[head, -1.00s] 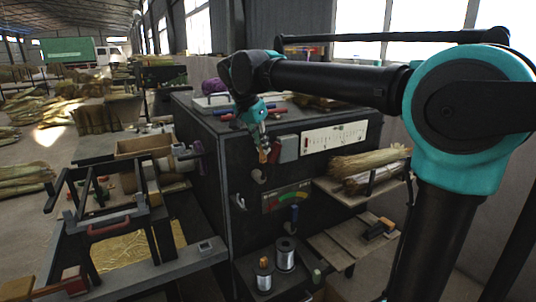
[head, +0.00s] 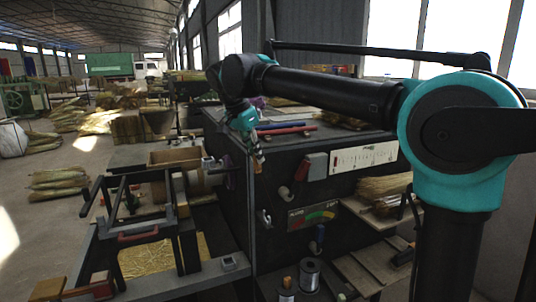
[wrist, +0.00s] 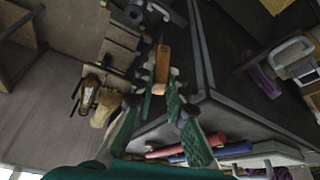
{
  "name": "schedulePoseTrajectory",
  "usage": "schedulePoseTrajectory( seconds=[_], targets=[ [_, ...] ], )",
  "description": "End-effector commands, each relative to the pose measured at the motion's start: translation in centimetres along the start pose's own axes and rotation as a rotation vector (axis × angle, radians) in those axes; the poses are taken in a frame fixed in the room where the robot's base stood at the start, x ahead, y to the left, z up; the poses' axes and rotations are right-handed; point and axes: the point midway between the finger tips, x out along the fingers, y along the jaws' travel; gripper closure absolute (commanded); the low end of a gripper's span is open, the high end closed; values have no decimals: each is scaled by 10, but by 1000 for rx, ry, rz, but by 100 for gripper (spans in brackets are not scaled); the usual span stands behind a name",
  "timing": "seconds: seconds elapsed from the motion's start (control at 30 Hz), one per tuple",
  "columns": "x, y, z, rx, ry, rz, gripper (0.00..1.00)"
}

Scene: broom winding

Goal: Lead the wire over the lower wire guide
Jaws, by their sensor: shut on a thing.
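My gripper (head: 256,157) hangs near the front left edge of the dark machine box (head: 275,195). It is shut on a small orange-brown piece (wrist: 162,65), which shows between the green finger pads in the wrist view. A pale metal hook (head: 265,218), which looks like the lower wire guide, sits low on the machine's front. It is below my gripper, well apart from it. A higher curved guide (head: 301,171) is to the right of the gripper. Wire spools (head: 309,275) stand at the bottom. The wire itself is too thin to make out.
A gauge (head: 312,217) and a white scale panel (head: 363,157) are on the machine front. A shelf with straw (head: 385,188) juts out at right. A dark frame (head: 135,208) stands at left. Red and blue bars (head: 286,129) lie on the machine top.

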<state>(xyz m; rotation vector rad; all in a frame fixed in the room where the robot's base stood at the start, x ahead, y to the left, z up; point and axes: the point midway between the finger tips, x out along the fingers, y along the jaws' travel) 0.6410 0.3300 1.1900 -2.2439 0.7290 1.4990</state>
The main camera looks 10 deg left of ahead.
Motion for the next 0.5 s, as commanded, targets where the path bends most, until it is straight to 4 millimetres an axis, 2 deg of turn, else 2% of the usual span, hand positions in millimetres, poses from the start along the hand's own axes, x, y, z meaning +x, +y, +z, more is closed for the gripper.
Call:
schedulePoseTrajectory(
  seconds=[0.27, 0.5],
  targets=[
    [-11, -21, 28, -3, 0, -1, 100],
    [20, -19, 37, 0, 0, 0, 100]
  ],
)
